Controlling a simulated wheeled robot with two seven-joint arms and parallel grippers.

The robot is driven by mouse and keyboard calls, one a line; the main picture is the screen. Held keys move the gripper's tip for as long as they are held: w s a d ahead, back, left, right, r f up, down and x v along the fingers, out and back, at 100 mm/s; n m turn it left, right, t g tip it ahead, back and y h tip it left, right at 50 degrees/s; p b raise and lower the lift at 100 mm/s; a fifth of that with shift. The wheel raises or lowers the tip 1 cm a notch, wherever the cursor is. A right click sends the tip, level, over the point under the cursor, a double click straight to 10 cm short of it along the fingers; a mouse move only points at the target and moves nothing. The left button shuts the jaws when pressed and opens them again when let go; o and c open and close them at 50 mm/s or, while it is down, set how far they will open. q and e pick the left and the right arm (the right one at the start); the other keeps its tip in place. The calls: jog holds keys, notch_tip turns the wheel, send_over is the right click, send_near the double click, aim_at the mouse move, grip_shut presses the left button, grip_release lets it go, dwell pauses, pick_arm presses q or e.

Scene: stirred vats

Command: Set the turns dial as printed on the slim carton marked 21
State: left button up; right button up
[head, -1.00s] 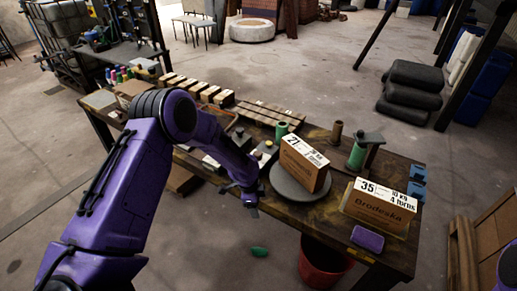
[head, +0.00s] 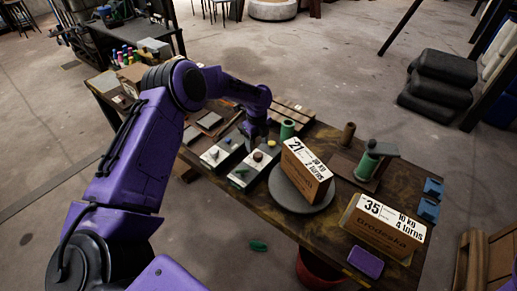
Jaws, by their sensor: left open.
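The slim carton marked 21 (head: 304,171) stands upright on a round grey plate (head: 285,188); its small label seems to read 30 kg, 2 turns. Left of it on the bench lie two pale panels with dark and yellowish controls: one further left (head: 213,158) and one nearer the carton (head: 243,176). Which control is the turns dial is too small to tell. My left gripper (head: 256,142) is above the far ends of these panels, pointing down, open, its fingers hard to make out. My right gripper is out of view.
A wider carton marked 35, reading 10 kg, 4 turns (head: 384,230), stands at the bench's right end. A purple block (head: 365,263) lies before it. A red bucket (head: 312,272) is below.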

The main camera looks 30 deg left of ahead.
aim_at(258, 154)
pick_arm(q)
jog(key=f, duration=0.5)
jog(key=shift+w+p, duration=0.25)
jog(key=shift+p, duration=0.15)
jog(key=shift+f, duration=0.4)
jog(key=shift+s, duration=0.1)
jog(key=c, duration=1.1)
jog(key=shift+o, duration=0.2)
